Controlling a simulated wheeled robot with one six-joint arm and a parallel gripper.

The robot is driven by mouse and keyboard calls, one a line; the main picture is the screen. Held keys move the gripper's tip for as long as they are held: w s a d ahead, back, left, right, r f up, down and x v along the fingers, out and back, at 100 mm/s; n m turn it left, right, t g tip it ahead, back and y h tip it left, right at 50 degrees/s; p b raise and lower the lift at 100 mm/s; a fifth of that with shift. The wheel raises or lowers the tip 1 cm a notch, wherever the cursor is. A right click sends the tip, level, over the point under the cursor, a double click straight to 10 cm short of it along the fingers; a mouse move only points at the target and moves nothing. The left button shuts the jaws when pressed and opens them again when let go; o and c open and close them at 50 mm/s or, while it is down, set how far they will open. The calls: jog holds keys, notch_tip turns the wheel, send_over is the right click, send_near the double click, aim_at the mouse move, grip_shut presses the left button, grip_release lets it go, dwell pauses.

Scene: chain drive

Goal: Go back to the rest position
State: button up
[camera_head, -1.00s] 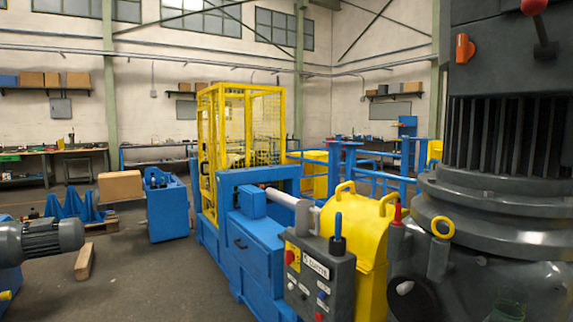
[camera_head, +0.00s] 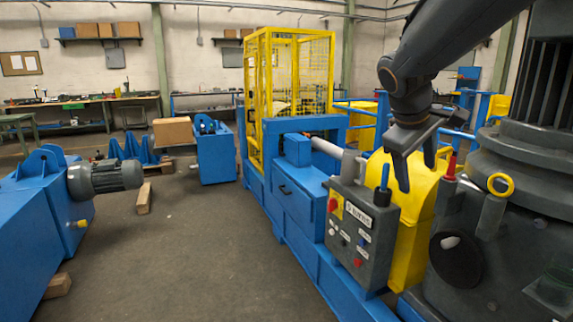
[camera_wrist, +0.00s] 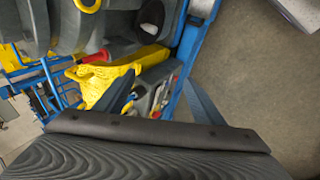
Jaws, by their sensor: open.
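My gripper (camera_head: 417,172) hangs from my dark arm at the upper right of the head view. Its two fingers point down, spread apart, with nothing visible between them. In the picture it lies over the yellow guard cover (camera_head: 412,238) and just above the grey control box (camera_head: 352,228); I cannot tell if it touches either. In the wrist view the two dark fingers (camera_wrist: 158,92) stand apart, with yellow parts and a red-handled lever (camera_wrist: 92,57) beyond them. The control box carries several buttons and a blue-tipped lever (camera_head: 385,178).
A large grey machine (camera_head: 540,170) with a yellow ring stands close on the right. A blue machine with a yellow mesh cage (camera_head: 290,85) fills the middle. A grey motor (camera_head: 105,177) on a blue frame is at left. Bare floor (camera_head: 185,245) lies between.

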jog(key=s+a+f+m+g+y, duration=0.2)
jog(key=s+a+f, duration=0.3)
jog(key=s+f, duration=0.5)
jog(key=s+a+f+m+g+y, duration=0.2)
jog(key=s+a+f, duration=0.3)
jog(key=s+f, duration=0.5)
notch_tip(320, 180, down, 4)
jog(key=shift+r+m+y, duration=0.15)
jog(key=shift+m+y, duration=0.15)
jog(key=shift+m, duration=0.6)
